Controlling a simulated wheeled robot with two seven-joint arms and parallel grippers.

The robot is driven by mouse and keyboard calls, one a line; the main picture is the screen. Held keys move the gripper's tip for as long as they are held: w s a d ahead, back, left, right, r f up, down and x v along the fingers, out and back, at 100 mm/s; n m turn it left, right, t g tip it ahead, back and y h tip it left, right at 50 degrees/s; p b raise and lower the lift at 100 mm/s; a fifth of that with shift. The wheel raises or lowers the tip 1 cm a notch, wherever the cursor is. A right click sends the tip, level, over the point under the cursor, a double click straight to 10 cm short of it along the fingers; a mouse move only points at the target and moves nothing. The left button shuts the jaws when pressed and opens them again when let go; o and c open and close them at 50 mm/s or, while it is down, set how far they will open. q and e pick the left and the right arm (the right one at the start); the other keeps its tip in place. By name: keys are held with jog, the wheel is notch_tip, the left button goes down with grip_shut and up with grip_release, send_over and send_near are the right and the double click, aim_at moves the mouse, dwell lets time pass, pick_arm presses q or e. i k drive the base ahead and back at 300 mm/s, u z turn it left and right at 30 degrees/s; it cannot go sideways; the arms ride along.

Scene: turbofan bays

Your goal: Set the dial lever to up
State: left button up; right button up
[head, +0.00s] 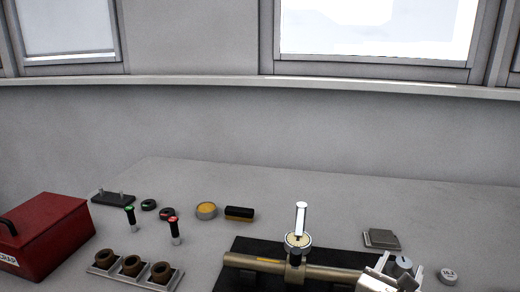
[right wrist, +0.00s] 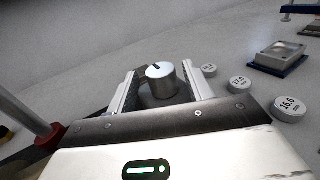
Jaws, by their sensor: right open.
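A round dial (head: 297,242) with a pale face sits on a brass-coloured tube (head: 330,271) over a black mat. A white bar-like lever (head: 301,218) stands up from it, close to vertical in the head view. My right gripper (head: 390,272) is at the lower right of the head view, to the right of the dial and apart from the lever. In the right wrist view its fingers (right wrist: 165,88) are open, with a short silver cylinder (right wrist: 160,78) with a dark mark on top between or just beyond them. Contact cannot be told. My left gripper is not in view.
A grey block (head: 382,239) and a numbered disc (head: 448,275) lie near my right gripper. Numbered discs (right wrist: 290,108) and a blue-edged tray (right wrist: 252,62) show in the right wrist view. A red box (head: 45,235), a socket rack (head: 105,270) and small tools stand at left.

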aim_at(297, 243)
jog(key=k, duration=1.05)
